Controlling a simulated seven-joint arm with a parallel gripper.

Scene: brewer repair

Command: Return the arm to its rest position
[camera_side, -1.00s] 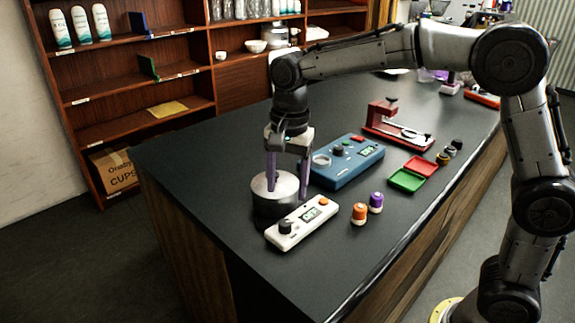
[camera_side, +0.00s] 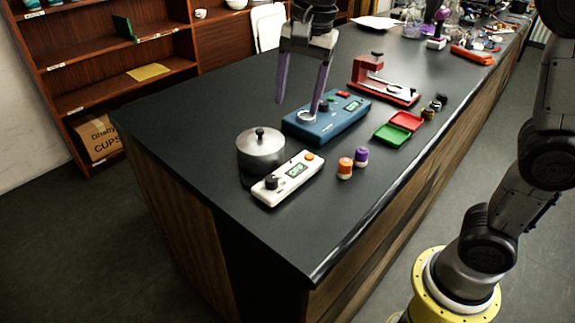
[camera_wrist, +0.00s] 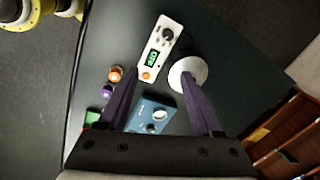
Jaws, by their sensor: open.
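My gripper (camera_side: 299,108) is open and empty, with its two purple fingers apart and pointing down. It hangs in the air above the counter, over the left part of the blue device (camera_side: 329,116) in the side view. The silver lidded pot (camera_side: 261,152) with a black knob stands on the counter to the lower left, clear of the fingers. In the wrist view my gripper (camera_wrist: 165,98) shows both fingers spread, with the pot's round top (camera_wrist: 188,73) close to the right finger in the picture.
The white device (camera_side: 288,178) lies in front of the pot. Orange (camera_side: 345,168) and purple (camera_side: 361,157) capped pieces stand beside it. Green (camera_side: 392,134) and red (camera_side: 407,121) trays and a red press-like stand (camera_side: 384,82) are further right. The counter's left part (camera_side: 190,125) is clear.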

